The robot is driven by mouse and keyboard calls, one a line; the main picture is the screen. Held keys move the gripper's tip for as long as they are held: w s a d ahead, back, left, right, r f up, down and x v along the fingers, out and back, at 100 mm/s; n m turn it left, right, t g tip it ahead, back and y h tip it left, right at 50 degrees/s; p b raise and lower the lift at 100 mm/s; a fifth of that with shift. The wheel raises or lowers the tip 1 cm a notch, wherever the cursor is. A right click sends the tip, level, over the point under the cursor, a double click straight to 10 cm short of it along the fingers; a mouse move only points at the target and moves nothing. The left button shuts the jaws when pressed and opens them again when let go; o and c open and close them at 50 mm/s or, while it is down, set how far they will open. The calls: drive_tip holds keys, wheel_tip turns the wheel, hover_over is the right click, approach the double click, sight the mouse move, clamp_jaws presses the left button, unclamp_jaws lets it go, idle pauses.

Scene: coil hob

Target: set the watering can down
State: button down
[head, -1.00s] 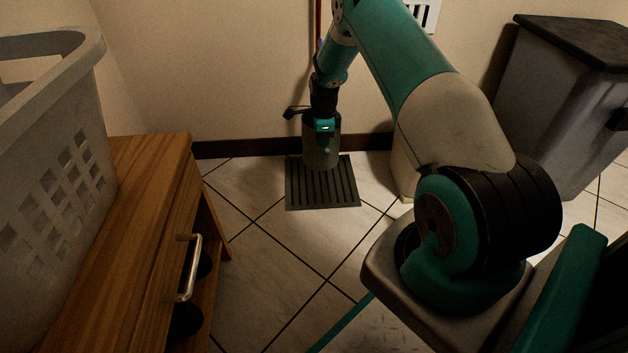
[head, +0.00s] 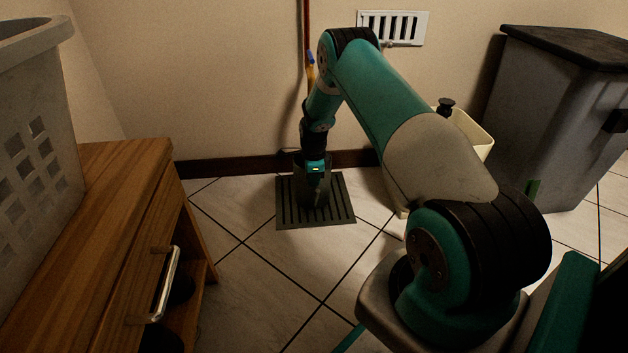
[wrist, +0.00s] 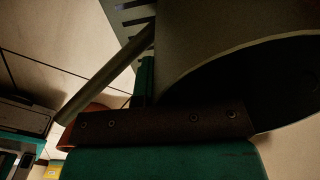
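The watering can (head: 313,194) is a dark grey-green can at the end of my arm, upright over the dark slatted mat (head: 344,207) on the floor by the wall. Its base looks to be at the mat, but contact cannot be made out. My gripper (head: 315,170) is at the can's near upper side and appears shut on it. In the wrist view the can's body (wrist: 200,40) and dark round opening fill the upper right, and a slanted tube, probably its spout, shows at left. The grip itself is mostly hidden.
A wooden cabinet (head: 115,200) with a metal handle and a pale laundry basket (head: 35,150) stand at left. A cream container (head: 472,132) is partly behind my arm. A grey lidded bin (head: 560,120) stands at right. Tiled floor in front of the mat is clear.

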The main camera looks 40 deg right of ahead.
drive_tip(key=c, duration=1.4)
unclamp_jaws()
drive_tip(key=shift+f, duration=0.1)
drive_tip(key=shift+o, duration=0.2)
wheel_tip(320, 180, up, 12)
drive_tip(key=p, duration=0.7)
drive_tip(key=s+a+r+n+t+y, duration=0.1)
drive_tip(key=s+a+r+n, duration=0.1)
drive_tip(key=a+r+n, duration=0.7)
drive_tip(key=s+a+r+n+y, duration=0.15)
drive_tip(key=a+r+n, duration=0.35)
drive_tip(key=a+r, duration=0.7)
drive_tip(key=s+a+r+n, duration=0.4)
drive_tip(key=s+a+n, duration=0.1)
drive_tip(key=s+a, duration=0.2)
drive_tip(key=s+a+r+n, duration=0.4)
drive_tip(key=s+a+n, duration=0.15)
drive_tip(key=s, duration=0.25)
drive_tip(key=s+a+r+n+g+y, duration=0.1)
drive_tip(key=s+a+n, duration=0.3)
drive_tip(key=s+n, duration=0.4)
drive_tip(key=s+r, duration=0.1)
drive_tip(key=s, duration=0.3)
drive_tip(key=shift+s+a+y, duration=0.2)
drive_tip(key=shift+s+y, duration=0.15)
